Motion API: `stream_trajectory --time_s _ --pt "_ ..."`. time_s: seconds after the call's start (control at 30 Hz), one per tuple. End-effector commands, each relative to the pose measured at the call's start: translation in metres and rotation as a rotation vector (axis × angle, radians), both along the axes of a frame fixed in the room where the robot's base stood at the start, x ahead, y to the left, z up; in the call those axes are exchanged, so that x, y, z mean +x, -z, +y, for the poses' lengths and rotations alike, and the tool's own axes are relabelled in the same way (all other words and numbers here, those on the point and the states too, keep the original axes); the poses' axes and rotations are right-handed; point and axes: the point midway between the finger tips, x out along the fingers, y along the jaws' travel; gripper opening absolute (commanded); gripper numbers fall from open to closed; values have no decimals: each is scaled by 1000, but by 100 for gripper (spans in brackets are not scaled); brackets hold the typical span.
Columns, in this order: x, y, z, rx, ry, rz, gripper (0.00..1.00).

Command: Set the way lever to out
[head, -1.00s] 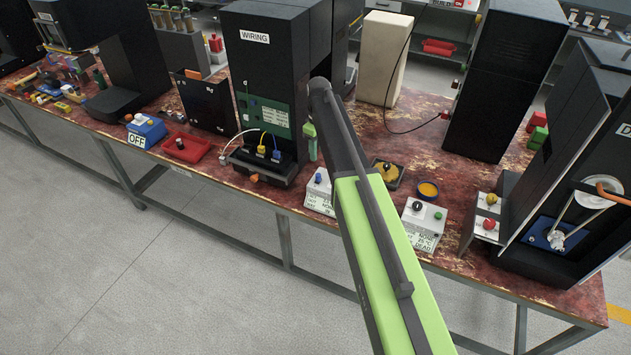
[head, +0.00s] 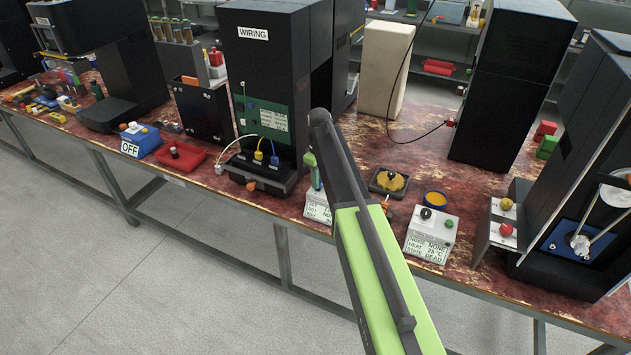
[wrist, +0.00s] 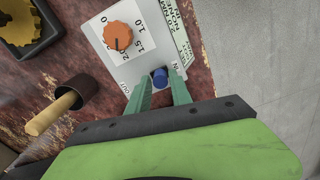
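The way lever is a short blue peg (wrist: 160,77) on a white box (wrist: 136,58) in the wrist view. It sits between the printed IN and OUT marks, nearer IN. My gripper (wrist: 160,78) is open, its teal fingers on either side of the peg. I cannot tell whether either finger touches it. The same white box (head: 318,206) is partly hidden by my arm in the head view, and the lever is not clear there.
An orange dial (wrist: 118,36) is on the same box. A brown and tan handle-like piece (wrist: 60,107) and a dark tray with a yellow gear (wrist: 30,22) lie to the left. Another white box (head: 431,234) stands to the right on the bench.

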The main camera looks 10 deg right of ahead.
Motion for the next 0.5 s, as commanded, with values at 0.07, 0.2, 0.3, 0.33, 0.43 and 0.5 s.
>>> stream_trajectory --time_s 0.07,0.2,0.3,0.33,0.43,0.5 --pt "0 0 0 0 0 0 14" --pt "0 0 0 0 1 0 0" --pt "0 0 -1 0 1 0 0" --pt "0 0 -1 0 1 0 0" --pt "0 0 -1 0 1 0 0" --pt "0 0 -1 0 1 0 0"
